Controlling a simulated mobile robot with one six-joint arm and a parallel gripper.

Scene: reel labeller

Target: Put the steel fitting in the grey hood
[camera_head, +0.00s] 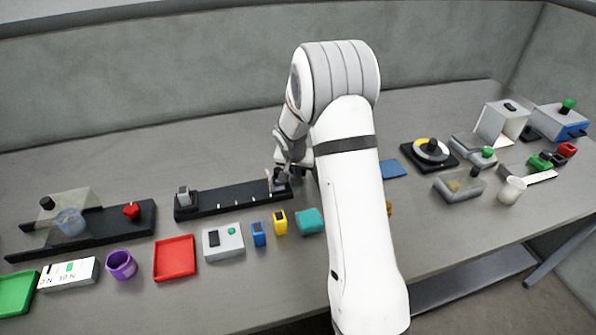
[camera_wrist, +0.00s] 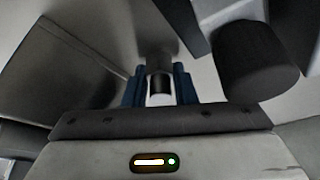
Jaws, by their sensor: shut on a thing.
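In the head view my gripper (camera_head: 282,180) is small and partly hidden by my arm, at the right end of a black rail (camera_head: 232,199). The fitting cannot be made out there. A pale grey box with a raised, slanted side (camera_head: 501,122) stands at the back right and looks like the grey hood. My gripper is well to the left of it.
A dark round knob (camera_wrist: 256,60) is close on the right in the wrist view. In front of the rail are a red tray (camera_head: 175,258), a grey box (camera_head: 223,242) and blue, yellow and teal pieces. The back of the table is clear.

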